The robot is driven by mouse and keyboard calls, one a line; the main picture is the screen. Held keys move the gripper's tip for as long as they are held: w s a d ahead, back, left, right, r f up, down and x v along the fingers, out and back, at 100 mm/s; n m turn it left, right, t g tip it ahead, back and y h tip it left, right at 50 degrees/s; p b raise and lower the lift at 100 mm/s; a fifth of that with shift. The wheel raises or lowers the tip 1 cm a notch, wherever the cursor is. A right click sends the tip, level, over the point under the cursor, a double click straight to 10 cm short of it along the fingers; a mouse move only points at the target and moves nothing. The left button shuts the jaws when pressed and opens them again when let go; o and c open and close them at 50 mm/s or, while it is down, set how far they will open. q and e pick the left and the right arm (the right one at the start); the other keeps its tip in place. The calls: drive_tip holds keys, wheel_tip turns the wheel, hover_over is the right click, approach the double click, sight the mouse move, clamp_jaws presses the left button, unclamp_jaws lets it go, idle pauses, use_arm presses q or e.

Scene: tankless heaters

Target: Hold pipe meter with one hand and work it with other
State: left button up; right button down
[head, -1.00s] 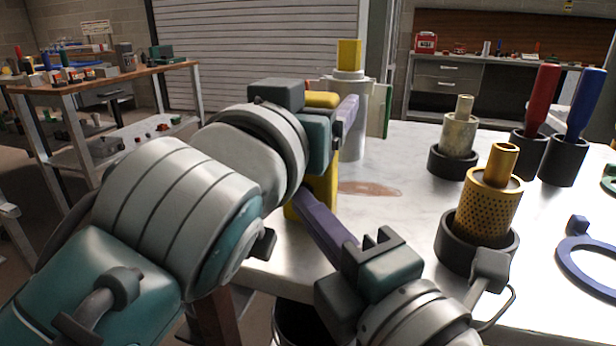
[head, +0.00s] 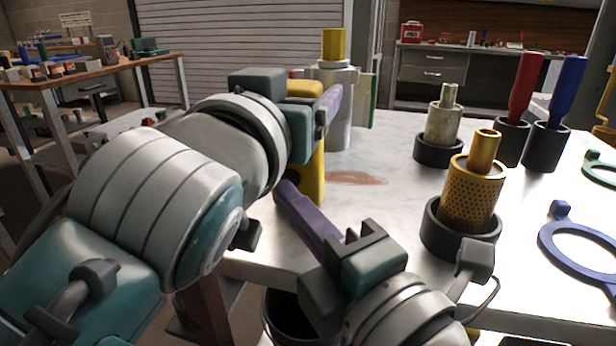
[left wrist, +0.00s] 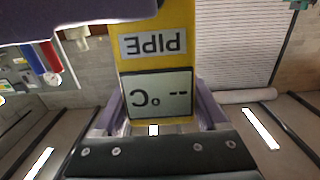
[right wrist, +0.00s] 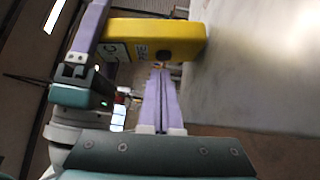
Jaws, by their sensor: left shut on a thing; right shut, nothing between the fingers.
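The yellow pipe meter (head: 313,186) is partly hidden behind my left arm in the head view. My left gripper (head: 332,104) is shut on it. In the left wrist view the meter (left wrist: 182,70) shows upside down, with a PIPE label and a small screen reading "-- °C". My right gripper (head: 286,190) is shut and empty, its purple fingers pointing at the meter's lower part. In the right wrist view the closed right fingertips (right wrist: 158,76) are just below the yellow meter (right wrist: 165,38); I cannot tell whether they touch it.
A metal-topped table (head: 400,200) holds a gold perforated filter (head: 470,200), a grey filter (head: 444,125), red (head: 525,88) and blue (head: 567,92) handled tools in black cups, and a blue ring wrench (head: 555,250). A grey canister with a yellow top (head: 333,45) stands behind the meter.

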use_arm(q)
drive_tip(key=shift+f, duration=0.15)
use_arm(e)
drive_tip(key=a+v, duration=0.1)
drive_tip(key=v, duration=1)
drive_tip(key=shift+s, duration=0.45)
drive_tip(key=shift+a+f, duration=0.1)
use_arm(q)
drive_tip(key=o, duration=1.5)
drive_tip(key=shift+o, duration=0.2)
